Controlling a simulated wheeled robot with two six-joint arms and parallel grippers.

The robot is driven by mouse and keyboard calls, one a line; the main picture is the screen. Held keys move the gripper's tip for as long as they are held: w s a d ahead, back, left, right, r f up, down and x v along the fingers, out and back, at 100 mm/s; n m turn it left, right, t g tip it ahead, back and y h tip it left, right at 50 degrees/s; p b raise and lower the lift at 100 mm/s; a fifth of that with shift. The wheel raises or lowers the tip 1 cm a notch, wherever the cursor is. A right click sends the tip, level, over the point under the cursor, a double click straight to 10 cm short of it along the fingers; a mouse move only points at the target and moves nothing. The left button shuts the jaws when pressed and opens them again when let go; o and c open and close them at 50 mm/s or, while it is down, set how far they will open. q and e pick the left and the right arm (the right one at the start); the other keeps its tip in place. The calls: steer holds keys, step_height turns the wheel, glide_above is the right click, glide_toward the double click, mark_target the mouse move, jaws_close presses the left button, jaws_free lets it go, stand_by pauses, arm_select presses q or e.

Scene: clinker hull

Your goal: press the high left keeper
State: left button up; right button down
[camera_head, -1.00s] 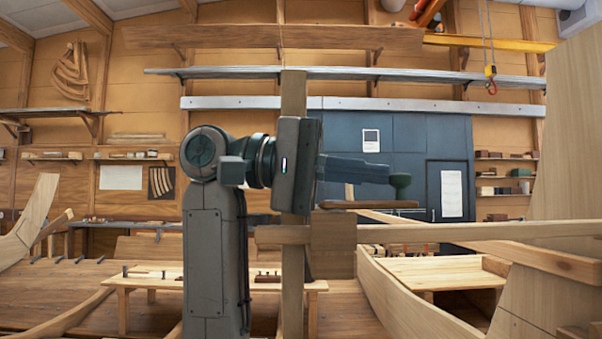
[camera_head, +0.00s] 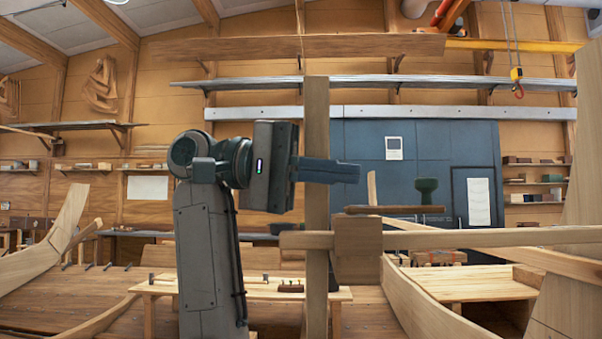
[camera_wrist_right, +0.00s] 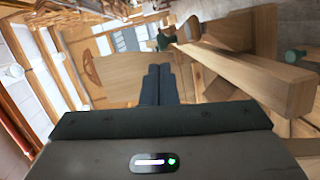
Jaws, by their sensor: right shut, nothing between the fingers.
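A dark green, mushroom-shaped keeper (camera_head: 427,188) stands upright above a short brown wooden bar (camera_head: 395,209), right of the upright post. My right gripper (camera_head: 358,173) is shut and empty. Its fingers point right, level with the keeper's upper part, and a clear gap separates them in the picture. In the right wrist view my shut fingers (camera_wrist_right: 158,68) point away from the camera. That view shows one green keeper (camera_wrist_right: 163,42) just beyond the fingertips and another green piece (camera_wrist_right: 294,56) at right. I cannot tell which is the high left one. My left gripper is not in view.
A wooden post (camera_head: 316,200) stands right beside my right gripper. A horizontal rail (camera_head: 460,238) and a wooden block (camera_head: 358,237) lie below the keeper. A low workbench (camera_head: 255,290) stands behind my arm. Curved hull timbers are at left and right.

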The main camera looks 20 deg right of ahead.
steer(key=v, duration=0.3)
steer(key=shift+a, duration=0.15)
steer(key=shift+v, duration=0.75)
